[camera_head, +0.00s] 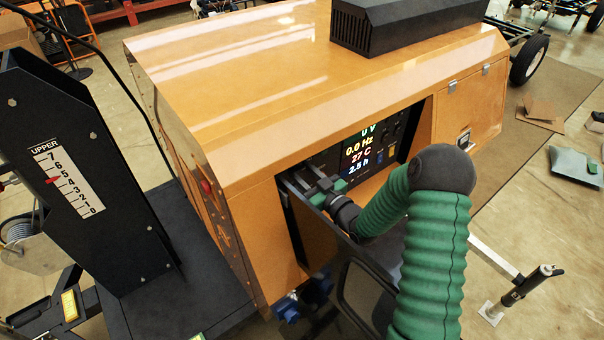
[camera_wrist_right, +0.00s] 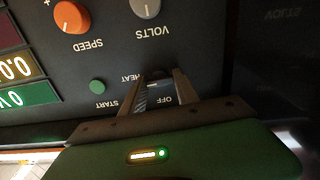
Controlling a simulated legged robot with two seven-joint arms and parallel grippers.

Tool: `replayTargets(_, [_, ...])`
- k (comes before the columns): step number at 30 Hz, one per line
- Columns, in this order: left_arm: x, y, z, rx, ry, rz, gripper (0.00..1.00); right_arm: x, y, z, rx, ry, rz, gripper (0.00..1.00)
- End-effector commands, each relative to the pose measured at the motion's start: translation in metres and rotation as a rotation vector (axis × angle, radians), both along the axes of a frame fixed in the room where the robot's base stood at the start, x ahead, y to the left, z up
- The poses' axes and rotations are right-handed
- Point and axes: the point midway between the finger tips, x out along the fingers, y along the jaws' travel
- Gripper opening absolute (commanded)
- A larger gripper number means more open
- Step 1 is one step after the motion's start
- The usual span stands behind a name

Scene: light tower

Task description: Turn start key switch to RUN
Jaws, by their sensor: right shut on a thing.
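The start key switch (camera_wrist_right: 160,92) is on the dark control panel, among OFF, HEAT and START labels that appear upside down in the right wrist view. My right gripper (camera_wrist_right: 162,76) is at the panel, its two fingers shut on the key switch from both sides. The fingers partly hide the switch and any RUN label, so I cannot read its exact position. In the head view, my right gripper (camera_head: 322,190) reaches into the panel recess at the left of the lit display (camera_head: 360,155), and it hides the switch. My left gripper is not in view.
An orange speed knob (camera_wrist_right: 71,17), a grey volts knob (camera_wrist_right: 146,8) and a green button (camera_wrist_right: 97,86) are close to the fingers. The orange generator housing (camera_head: 235,90) surrounds the recess. An open dark panel door (camera_head: 335,245) hangs below my right wrist.

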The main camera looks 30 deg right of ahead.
Motion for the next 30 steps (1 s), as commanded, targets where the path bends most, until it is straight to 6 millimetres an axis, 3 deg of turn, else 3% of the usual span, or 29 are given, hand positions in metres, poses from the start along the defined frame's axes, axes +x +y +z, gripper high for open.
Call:
replayTargets(18, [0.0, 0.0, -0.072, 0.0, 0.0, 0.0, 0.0, 0.001, 0.001, -0.002, -0.478, -0.05, -0.003, 0.0])
replayTargets(30, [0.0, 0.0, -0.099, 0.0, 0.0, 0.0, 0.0, 0.001, 0.002, 0.001, -0.683, -0.064, -0.002, 0.0])
